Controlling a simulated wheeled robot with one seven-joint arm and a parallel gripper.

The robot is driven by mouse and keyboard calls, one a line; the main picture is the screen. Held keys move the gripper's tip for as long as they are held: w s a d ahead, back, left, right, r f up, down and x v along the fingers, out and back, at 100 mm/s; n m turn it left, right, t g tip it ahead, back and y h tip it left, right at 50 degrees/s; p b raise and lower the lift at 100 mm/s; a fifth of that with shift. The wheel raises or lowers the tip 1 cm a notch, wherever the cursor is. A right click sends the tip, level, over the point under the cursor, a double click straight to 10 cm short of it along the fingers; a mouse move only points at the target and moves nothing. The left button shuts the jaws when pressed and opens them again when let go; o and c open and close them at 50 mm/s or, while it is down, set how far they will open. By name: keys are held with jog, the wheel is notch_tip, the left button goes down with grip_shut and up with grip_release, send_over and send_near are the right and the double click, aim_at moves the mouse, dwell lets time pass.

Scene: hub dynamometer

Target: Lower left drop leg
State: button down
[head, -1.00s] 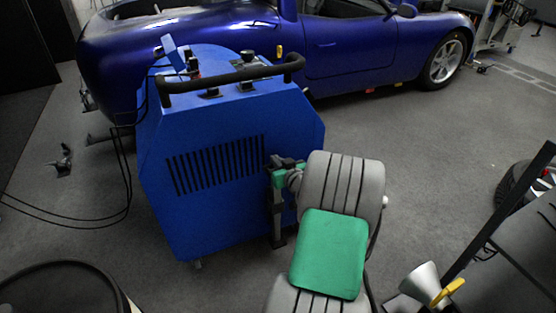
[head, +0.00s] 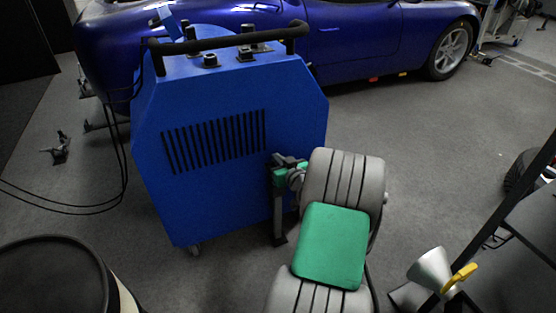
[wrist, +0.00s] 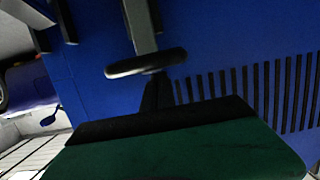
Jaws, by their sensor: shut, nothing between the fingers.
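The dynamometer (head: 225,195) is a blue cabinet with slotted vents and a black top handle. A grey drop leg (head: 278,215) stands at the right of its vented face in the head view. In the wrist view, which looks upside down, the leg's grey post (wrist: 142,25) ends in a dark rounded bar (wrist: 146,64). My gripper (head: 283,162) is at the top of the leg, partly hidden by my arm. Its dark fingers (wrist: 158,85) are shut and empty, right by the bar. I cannot tell whether they touch it.
A blue car (head: 370,45) stands behind the cabinet. A dark round drum (head: 50,275) is at the lower left, and cables (head: 110,205) lie on the floor. A funnel (head: 432,268) and dark frame are at the lower right.

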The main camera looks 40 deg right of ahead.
jog(key=shift+s+a+f, duration=0.1)
jog(key=shift+f, duration=0.25)
notch_tip(320, 180, up, 6)
jog(key=p, duration=0.3)
jog(key=shift+f+p, duration=0.15)
jog(key=shift+p, duration=0.15)
jog(key=p+v, duration=0.2)
jog(key=v, duration=0.7)
jog(key=shift+s+f, duration=0.3)
jog(key=shift+s, duration=0.05)
